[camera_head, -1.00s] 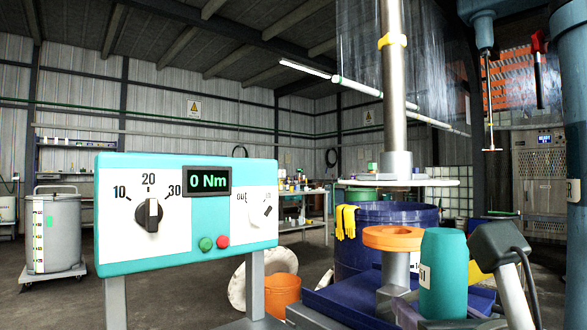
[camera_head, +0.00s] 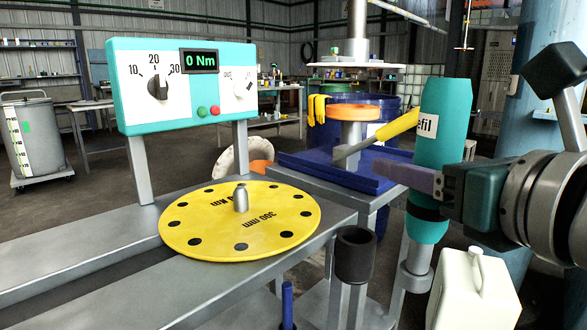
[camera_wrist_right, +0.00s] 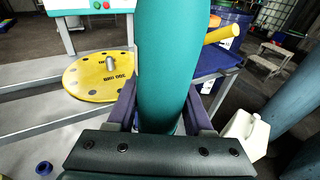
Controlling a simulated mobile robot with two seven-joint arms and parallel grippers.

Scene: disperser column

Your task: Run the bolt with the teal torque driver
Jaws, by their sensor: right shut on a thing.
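The teal torque driver (camera_head: 446,105) stands upright at the right of the head view, with a white label and a dark band lower down. My right gripper (camera_head: 420,180) is shut on its body; in the wrist view the fingers (camera_wrist_right: 162,112) lie on both sides of the driver (camera_wrist_right: 165,60). A silver bolt-like post (camera_head: 240,197) stands at the centre of a yellow disc (camera_head: 195,235) with black holes, left of and apart from the driver. The teal panel (camera_head: 125,90) behind reads 0 Nm. My left gripper is out of view.
A black-topped cylindrical holder (camera_head: 353,255) stands between disc and driver. Behind are a blue tray (camera_head: 300,165), an orange ring (camera_head: 354,113) and a yellow-handled tool (camera_head: 397,124). A white canister (camera_head: 475,292) stands lower right. Space above the disc is clear.

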